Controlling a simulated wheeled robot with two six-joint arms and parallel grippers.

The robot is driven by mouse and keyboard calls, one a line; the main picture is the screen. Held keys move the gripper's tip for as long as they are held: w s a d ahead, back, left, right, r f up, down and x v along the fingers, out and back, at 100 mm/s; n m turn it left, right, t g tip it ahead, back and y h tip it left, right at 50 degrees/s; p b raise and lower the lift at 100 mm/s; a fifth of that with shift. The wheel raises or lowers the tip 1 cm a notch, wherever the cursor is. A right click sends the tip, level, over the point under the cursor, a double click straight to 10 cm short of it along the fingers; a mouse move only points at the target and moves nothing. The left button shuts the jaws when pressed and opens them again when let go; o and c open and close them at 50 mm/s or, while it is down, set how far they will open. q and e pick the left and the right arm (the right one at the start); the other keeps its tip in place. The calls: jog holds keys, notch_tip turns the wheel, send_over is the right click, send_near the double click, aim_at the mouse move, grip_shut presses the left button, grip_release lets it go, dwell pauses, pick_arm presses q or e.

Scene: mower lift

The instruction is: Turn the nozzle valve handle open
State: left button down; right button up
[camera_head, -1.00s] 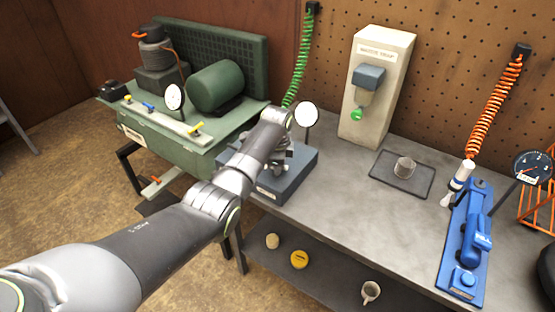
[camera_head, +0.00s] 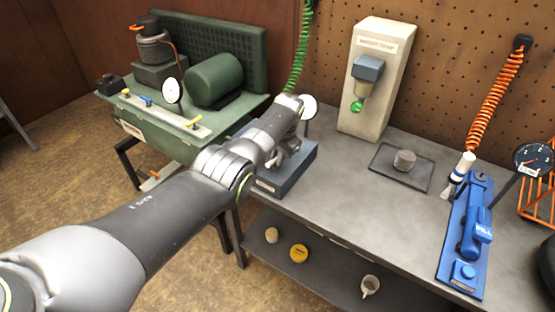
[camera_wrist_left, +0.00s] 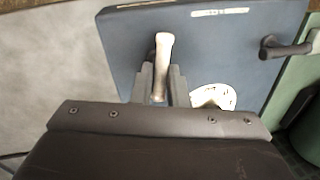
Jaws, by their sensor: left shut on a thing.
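A pale, cream-coloured lever handle (camera_wrist_left: 163,50) stands over the blue-grey block (camera_wrist_left: 220,50) in the left wrist view. My left gripper (camera_wrist_left: 160,87) is shut on the lower part of this handle, with a grey finger on each side of it. In the head view the blue-grey block (camera_head: 286,180) sits at the left end of the bench, and my left wrist hides much of the gripper and handle. A round white gauge face shows behind my wrist there, and part of one (camera_wrist_left: 214,96) shows beside the fingers in the wrist view. My right gripper is not in view.
A green compressor (camera_head: 214,80) stands left of the bench; a dark lever (camera_wrist_left: 287,49) shows near its edge.

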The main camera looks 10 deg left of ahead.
pick_arm(q)
jog(key=shift+w+n+b, duration=0.1)
jog(key=shift+n+b, duration=0.4)
jog(key=shift+n, duration=0.4)
jog(key=c, duration=1.5)
grip_release()
jog(key=shift+o, duration=0.2)
jog(key=shift+r, duration=0.1)
jog(key=shift+r, duration=0.3)
jog(key=s+d+r, duration=0.1)
jog(key=d+r, duration=0.2)
jog(key=r, duration=1.3)
jog(key=shift+r+b, duration=0.2)
jog(key=shift+b, duration=0.2)
